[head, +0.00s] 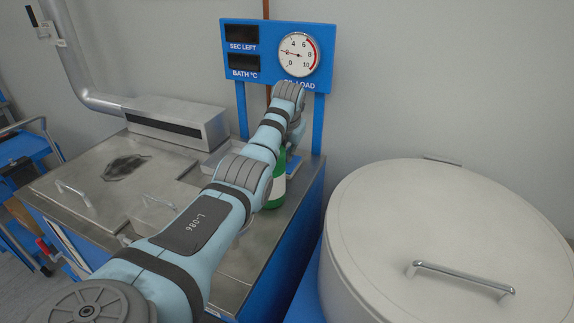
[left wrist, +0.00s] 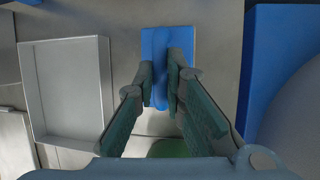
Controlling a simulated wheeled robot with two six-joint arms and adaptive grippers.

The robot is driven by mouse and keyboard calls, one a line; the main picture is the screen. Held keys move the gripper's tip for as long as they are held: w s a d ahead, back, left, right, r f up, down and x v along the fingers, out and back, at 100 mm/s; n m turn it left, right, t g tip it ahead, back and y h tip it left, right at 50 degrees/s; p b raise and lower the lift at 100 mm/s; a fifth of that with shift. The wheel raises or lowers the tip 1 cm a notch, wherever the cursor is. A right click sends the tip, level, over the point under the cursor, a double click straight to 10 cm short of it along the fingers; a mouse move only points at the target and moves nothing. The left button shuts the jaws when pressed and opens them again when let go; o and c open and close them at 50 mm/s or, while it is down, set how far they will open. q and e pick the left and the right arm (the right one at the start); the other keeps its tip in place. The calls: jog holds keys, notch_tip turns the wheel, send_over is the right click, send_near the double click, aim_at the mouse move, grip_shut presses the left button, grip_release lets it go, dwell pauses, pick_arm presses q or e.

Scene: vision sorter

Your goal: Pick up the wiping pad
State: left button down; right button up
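The wiping pad (left wrist: 152,42) is a blue rectangular block. It lies on the grey metal top in the left wrist view, ahead of my left gripper. In the head view a strip of blue shows behind my arm, but I cannot tell the pad clearly there. My left gripper (left wrist: 162,78) is open. Its two dark green fingers point at the pad, with blue between their tips. I cannot tell whether they touch it. In the head view my left arm hides the fingers and most of the pad. My right gripper is not in view.
A green bottle with a white label (head: 277,188) stands behind my left arm. An empty shallow metal tray (left wrist: 103,85) lies left of the pad. A blue gauge panel (head: 270,40) stands behind. A large white lidded drum (head: 450,215) stands at the right.

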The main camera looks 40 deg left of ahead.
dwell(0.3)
pick_arm(q)
notch_tip(320, 180, up, 20)
jog(key=p, duration=0.8)
